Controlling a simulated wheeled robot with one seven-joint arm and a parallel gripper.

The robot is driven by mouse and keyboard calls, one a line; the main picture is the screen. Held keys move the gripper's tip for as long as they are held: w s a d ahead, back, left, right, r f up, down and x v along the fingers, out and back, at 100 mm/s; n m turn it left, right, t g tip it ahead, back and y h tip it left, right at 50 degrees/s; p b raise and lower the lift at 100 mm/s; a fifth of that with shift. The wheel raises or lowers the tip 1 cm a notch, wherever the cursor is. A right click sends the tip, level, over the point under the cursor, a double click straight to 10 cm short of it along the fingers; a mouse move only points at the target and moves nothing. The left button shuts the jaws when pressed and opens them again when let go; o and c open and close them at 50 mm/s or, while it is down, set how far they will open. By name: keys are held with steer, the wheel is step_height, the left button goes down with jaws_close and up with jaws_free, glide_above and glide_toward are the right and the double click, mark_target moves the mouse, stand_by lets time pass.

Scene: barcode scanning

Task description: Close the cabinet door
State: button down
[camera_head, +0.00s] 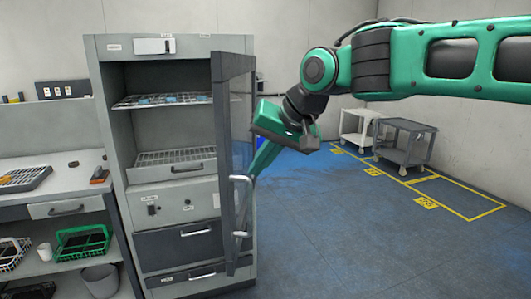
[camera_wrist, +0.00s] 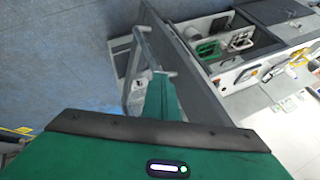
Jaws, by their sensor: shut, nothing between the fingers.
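The grey cabinet (camera_head: 122,170) stands left of centre in the head view, its upper compartment exposed. Its framed door (camera_head: 226,150) is hinged on the right and stands wide open, seen nearly edge-on. A pale bar handle (camera_head: 240,207) is on the door's outer face.
Wire shelves (camera_head: 168,100) are inside the cabinet. A grey cart (camera_head: 405,145) stands at the back right. The blue floor right of the door is clear.

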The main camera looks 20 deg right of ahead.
mark_target(230, 179)
steer(key=w+a, duration=0.1)
steer(key=a+f, duration=0.1)
steer(key=a, duration=0.1)
steer(key=shift+w, duration=0.4)
steer(key=shift+w+a, duration=0.25)
steer(key=shift+a, duration=0.25)
